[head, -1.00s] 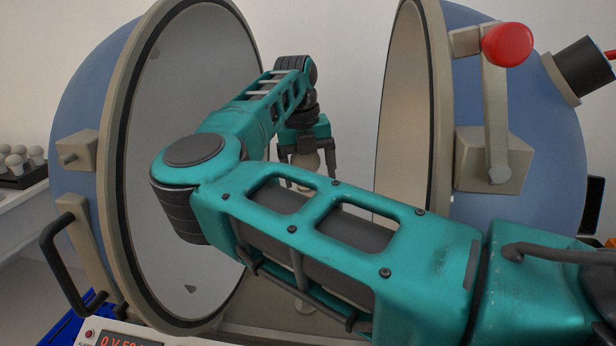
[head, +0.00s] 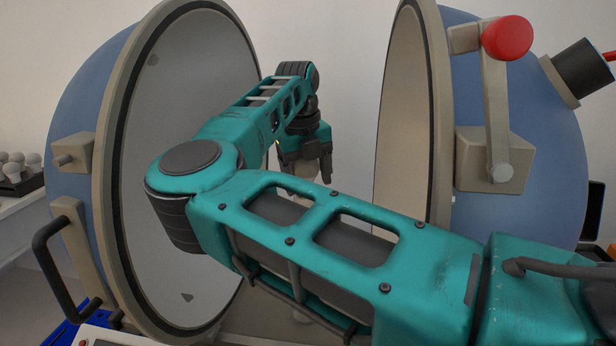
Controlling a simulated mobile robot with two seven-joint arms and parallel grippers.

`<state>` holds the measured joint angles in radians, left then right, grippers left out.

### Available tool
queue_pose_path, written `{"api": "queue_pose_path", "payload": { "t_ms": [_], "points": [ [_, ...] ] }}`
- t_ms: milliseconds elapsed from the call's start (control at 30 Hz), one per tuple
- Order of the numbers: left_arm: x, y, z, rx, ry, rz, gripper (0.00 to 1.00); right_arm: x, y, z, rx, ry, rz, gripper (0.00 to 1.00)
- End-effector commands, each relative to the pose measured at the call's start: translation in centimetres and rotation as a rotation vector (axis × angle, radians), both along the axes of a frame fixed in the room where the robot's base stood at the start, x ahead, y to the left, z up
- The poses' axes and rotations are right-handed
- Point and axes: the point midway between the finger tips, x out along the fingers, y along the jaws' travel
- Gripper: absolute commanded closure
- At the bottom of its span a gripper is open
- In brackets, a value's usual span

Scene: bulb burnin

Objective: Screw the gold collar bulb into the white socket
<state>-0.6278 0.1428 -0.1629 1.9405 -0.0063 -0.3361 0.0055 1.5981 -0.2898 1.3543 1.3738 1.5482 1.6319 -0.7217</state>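My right arm reaches in from the right between the two halves of an open sphere. My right gripper (head: 306,166) points down near the middle of the opening. A pale rounded thing (head: 305,171) shows at its fingers, partly covered by them; it looks like a bulb, but its collar is not visible. I cannot tell whether the fingers press on it. My forearm hides what lies below, so the white socket cannot be made out. My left gripper is out of view.
The left half-sphere (head: 190,90) and right half-sphere (head: 540,140) stand close on both sides of my arm. The right one carries a red-knobbed lever (head: 507,40). Several white bulbs (head: 17,163) stand in a dark tray at the far left. A black handle (head: 60,270) juts out at lower left.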

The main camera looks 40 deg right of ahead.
Motion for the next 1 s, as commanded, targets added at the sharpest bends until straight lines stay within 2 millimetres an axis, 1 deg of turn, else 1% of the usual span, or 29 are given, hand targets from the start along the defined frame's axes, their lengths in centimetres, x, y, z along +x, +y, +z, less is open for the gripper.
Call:
{"api": "queue_pose_path", "payload": {
  "t_ms": [33, 333, 467, 533, 1000],
  "points": [
    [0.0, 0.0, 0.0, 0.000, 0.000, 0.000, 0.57, -0.1, -0.1, 0.0, -0.003, 0.000, -0.003, 0.36],
    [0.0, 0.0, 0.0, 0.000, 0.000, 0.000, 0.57, -0.2, -0.3, 0.1, -0.006, 0.000, -0.007, 0.65],
    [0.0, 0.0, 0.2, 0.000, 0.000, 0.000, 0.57, -0.2, -0.4, 0.2, -0.008, 0.001, -0.034, 0.66],
    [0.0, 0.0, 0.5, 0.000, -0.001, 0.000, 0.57, -0.2, -0.4, 0.2, -0.009, 0.002, -0.095, 0.66],
    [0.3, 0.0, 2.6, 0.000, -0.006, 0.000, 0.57, -0.1, -0.4, 0.3, -0.012, 0.000, -0.675, 0.66]
  ]
}}
